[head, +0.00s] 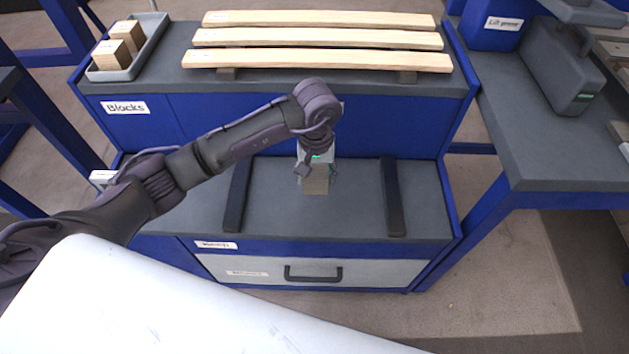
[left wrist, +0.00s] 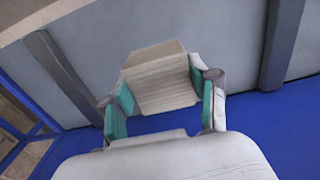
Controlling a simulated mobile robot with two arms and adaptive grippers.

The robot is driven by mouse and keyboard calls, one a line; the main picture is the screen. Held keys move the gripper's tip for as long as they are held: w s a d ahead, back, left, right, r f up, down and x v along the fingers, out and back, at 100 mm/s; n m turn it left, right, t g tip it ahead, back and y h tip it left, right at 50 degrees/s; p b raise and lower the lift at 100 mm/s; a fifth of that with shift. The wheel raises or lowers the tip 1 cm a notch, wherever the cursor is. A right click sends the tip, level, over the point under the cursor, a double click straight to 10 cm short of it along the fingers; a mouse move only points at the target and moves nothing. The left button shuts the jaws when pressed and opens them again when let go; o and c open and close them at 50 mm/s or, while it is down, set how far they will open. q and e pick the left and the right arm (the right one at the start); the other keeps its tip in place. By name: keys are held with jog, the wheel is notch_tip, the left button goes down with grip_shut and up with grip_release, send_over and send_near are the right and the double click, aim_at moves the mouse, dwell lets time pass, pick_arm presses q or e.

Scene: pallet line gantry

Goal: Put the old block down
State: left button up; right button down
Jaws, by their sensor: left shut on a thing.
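My left gripper (head: 317,172) is over the lower grey bench top, between two dark rails. It is shut on a wooden block (head: 316,185), which shows just below the fingers. In the left wrist view, the block (left wrist: 158,78) sits between the green-padded fingers of the left gripper (left wrist: 165,105). I cannot tell whether the block touches the bench top. Two more wooden blocks, one of them a block (head: 111,56) near the front, lie in the grey tray (head: 150,45) at the upper left, above the "Blocks" label. My right gripper is not in view.
Dark rails (head: 238,195) and (head: 393,197) lie left and right of the block on the lower bench top (head: 345,215). Several pale boards (head: 318,61) lie on the upper shelf. A drawer with a dark handle (head: 313,274) is below. A grey case (head: 560,65) stands on the right bench.

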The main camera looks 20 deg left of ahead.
aim_at(315, 180)
pick_arm(q)
jog(key=shift+w+a+f, duration=0.4)
jog(key=shift+w+f, duration=0.15)
jog(key=shift+w, duration=0.25)
jog(key=shift+w+f, duration=0.1)
jog(key=shift+f, duration=0.1)
notch_tip(315, 180, down, 3)
jog(key=shift+f, duration=0.4)
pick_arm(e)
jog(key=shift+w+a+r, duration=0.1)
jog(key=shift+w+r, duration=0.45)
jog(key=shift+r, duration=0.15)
pick_arm(q)
jog(key=shift+b, duration=0.3)
